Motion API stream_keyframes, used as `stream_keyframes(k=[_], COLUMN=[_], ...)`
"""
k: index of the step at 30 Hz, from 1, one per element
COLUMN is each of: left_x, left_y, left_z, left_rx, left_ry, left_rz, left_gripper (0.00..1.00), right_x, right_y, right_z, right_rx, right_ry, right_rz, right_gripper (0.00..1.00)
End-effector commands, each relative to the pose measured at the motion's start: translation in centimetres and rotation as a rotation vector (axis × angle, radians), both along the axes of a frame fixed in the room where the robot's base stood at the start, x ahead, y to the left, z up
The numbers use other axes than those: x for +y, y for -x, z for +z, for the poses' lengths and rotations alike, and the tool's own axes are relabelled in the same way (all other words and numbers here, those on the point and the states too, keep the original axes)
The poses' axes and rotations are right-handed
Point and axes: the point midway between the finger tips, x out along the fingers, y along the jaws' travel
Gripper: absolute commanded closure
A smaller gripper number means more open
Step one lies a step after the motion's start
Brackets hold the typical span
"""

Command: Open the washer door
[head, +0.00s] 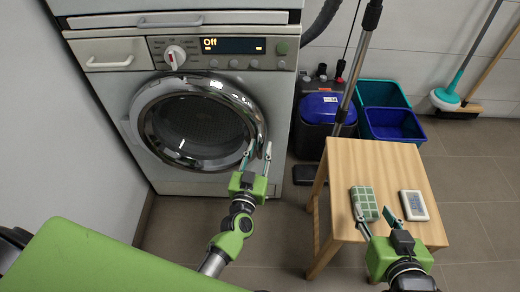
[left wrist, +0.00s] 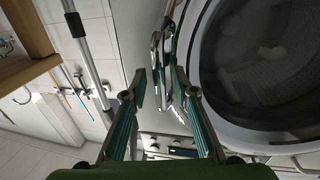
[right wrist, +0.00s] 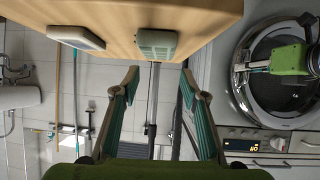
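The washer (head: 215,70) stands at the back left, its display reading "Off". Its round door (head: 200,125) has a chrome rim and dark glass and looks shut. My left gripper (head: 258,155) is at the lower right edge of the door. In the left wrist view, my left gripper's fingers (left wrist: 160,85) are apart, with the chrome door handle (left wrist: 157,50) at the gap between them; contact is not clear. The door's glass (left wrist: 270,60) shows on the right there.
The wooden stool (head: 385,155) carries a green gridded box (head: 364,203) and a white device (head: 414,205). Blue and teal bins (head: 392,123), a blue-black vacuum (head: 321,108) and its metal tube stand behind.

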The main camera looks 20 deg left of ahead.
Motion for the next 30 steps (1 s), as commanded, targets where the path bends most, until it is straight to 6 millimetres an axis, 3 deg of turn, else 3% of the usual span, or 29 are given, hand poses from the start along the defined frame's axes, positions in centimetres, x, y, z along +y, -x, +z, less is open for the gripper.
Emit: stream_keyframes(k=[11,12,15,23,30], left_x=[0.1,0.1,0.1,0.0,-0.2], left_y=[-0.6,-0.6,-0.6,-0.4,1.9], left_z=[0.0,0.0,0.0,0.0,0.0], left_rx=[0.001,0.001,0.001,0.001,0.003], left_ry=[0.001,0.001,0.001,0.000,-0.005], left_rz=[0.000,0.000,0.000,-0.004,-0.060], left_gripper=[0.73,0.76,1.00,1.00,1.00], right_x=[0.2,0.2,0.2,0.2,-0.3], right_y=[-0.5,-0.5,-0.5,-0.4,0.6], right_z=[0.6,0.6,0.6,0.6,-0.6], right_rx=[-0.034,-0.034,-0.033,-0.031,0.044], right_ry=[-0.008,-0.008,-0.008,-0.007,0.010], right_rz=[0.002,0.002,0.002,0.002,-0.005], right_gripper=[0.60,0.60,0.60,0.60,0.60])
